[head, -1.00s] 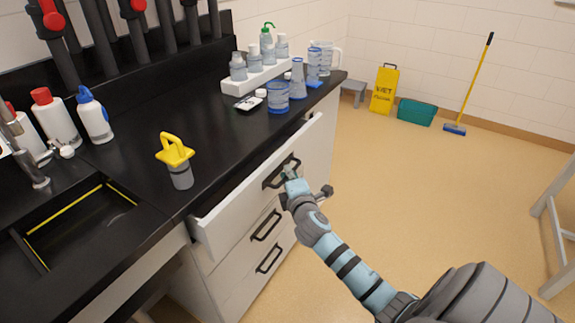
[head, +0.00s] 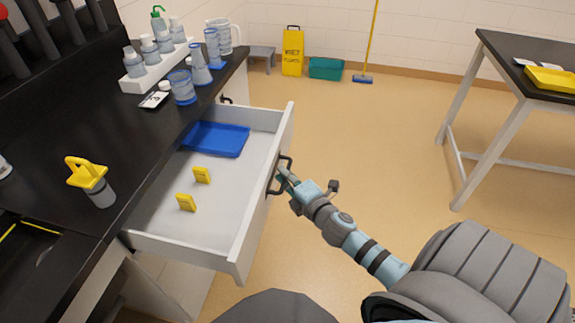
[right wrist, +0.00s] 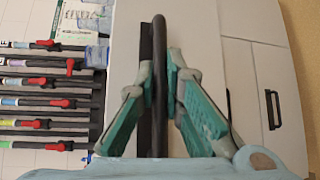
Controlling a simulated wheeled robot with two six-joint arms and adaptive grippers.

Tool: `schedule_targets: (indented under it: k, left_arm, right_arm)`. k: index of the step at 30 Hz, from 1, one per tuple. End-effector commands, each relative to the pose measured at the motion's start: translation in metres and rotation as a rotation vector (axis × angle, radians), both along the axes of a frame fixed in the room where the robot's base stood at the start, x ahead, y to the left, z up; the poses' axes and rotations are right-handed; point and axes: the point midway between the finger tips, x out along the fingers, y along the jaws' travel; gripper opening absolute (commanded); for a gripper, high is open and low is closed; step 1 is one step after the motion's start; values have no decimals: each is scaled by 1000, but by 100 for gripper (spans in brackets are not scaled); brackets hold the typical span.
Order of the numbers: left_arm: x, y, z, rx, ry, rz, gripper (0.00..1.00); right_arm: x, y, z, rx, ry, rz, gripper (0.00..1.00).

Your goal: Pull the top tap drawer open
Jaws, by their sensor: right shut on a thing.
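The top drawer (head: 250,225) is pulled well out of the black-topped counter, and its white interior shows. Inside lie a blue tray (head: 217,139) at the far end and two small yellow pieces (head: 202,175). My right gripper (head: 284,175) is at the drawer front, shut on the dark drawer handle (head: 275,186). In the right wrist view the handle bar (right wrist: 159,85) runs between the two teal fingers. My left gripper is not in view.
A yellow-topped container (head: 90,182) stands on the counter (head: 140,130) near the drawer. Bottles in a white rack (head: 153,67) and a blue-marked beaker (head: 182,87) stand farther back. A dark-topped table (head: 515,50) is at the right. Open floor lies between.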

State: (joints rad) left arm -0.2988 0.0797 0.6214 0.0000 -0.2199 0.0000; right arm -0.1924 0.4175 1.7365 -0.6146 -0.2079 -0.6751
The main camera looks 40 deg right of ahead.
Motion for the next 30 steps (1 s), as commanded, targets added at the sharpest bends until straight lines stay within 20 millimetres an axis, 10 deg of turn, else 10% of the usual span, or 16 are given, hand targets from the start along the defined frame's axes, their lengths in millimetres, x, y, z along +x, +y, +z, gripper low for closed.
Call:
schedule_targets:
  k: [14, 18, 30]
  left_arm:
    - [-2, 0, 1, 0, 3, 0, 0]
    - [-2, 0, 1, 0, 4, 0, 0]
    - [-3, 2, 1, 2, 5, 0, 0]
  right_arm:
    - [-2, 1, -1, -1, 1, 10, 0]
    - [-2, 0, -1, -1, 0, 9, 30]
    - [-12, 1, 0, -3, 3, 9, 30]
